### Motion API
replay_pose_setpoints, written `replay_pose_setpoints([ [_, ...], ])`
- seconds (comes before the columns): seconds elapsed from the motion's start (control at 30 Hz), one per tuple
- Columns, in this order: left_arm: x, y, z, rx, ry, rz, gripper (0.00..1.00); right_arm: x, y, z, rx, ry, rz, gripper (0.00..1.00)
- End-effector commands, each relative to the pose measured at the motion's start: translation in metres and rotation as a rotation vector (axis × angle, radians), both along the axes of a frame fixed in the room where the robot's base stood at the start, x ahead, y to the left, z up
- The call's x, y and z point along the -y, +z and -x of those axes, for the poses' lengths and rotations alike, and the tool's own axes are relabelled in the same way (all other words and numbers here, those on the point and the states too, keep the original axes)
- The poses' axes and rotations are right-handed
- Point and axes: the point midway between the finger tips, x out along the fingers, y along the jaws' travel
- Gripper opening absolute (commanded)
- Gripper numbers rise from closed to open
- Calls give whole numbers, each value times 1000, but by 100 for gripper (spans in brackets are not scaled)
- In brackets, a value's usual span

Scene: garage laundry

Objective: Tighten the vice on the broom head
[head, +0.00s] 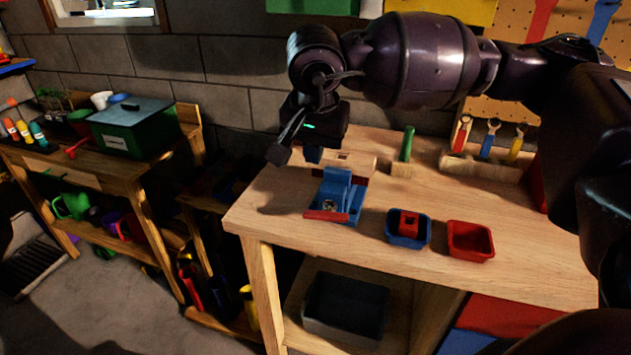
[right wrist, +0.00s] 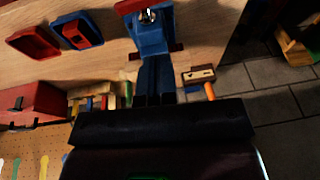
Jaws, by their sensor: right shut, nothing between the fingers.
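The blue vice (head: 338,190) with red parts stands on the wooden workbench (head: 285,190), near its front left part. It also shows at the top of the right wrist view (right wrist: 150,38). A pale wooden block with a dark slot, seemingly the broom head (head: 352,160), is just behind the vice. A similar block shows beside the fingers in the right wrist view (right wrist: 197,74). I cannot tell whether the jaws touch it. My right gripper (head: 312,154) is shut and empty, just above and behind the vice. My left gripper is out of view.
A blue tray (head: 393,236) holding a red block and an empty red tray (head: 470,240) sit right of the vice. A green-handled wooden tool (head: 403,155) stands behind. A wooden rack (head: 485,165) holds several tools. The bench's left corner is clear.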

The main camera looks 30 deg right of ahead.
Motion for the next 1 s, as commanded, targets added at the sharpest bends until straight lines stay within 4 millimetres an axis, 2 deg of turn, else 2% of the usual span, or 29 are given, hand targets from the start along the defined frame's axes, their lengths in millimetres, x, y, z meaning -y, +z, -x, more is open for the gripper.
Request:
replay_pose_setpoints([
  [0.13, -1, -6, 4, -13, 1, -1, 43, 14, -1, 14, -74, -34, 87, 0],
  [0.37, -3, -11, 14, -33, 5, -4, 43, 22, -10, 16, -92, -51, 115, 0],
  [1.0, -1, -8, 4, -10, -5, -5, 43, 46, -111, 4, -90, -49, 113, 0],
])
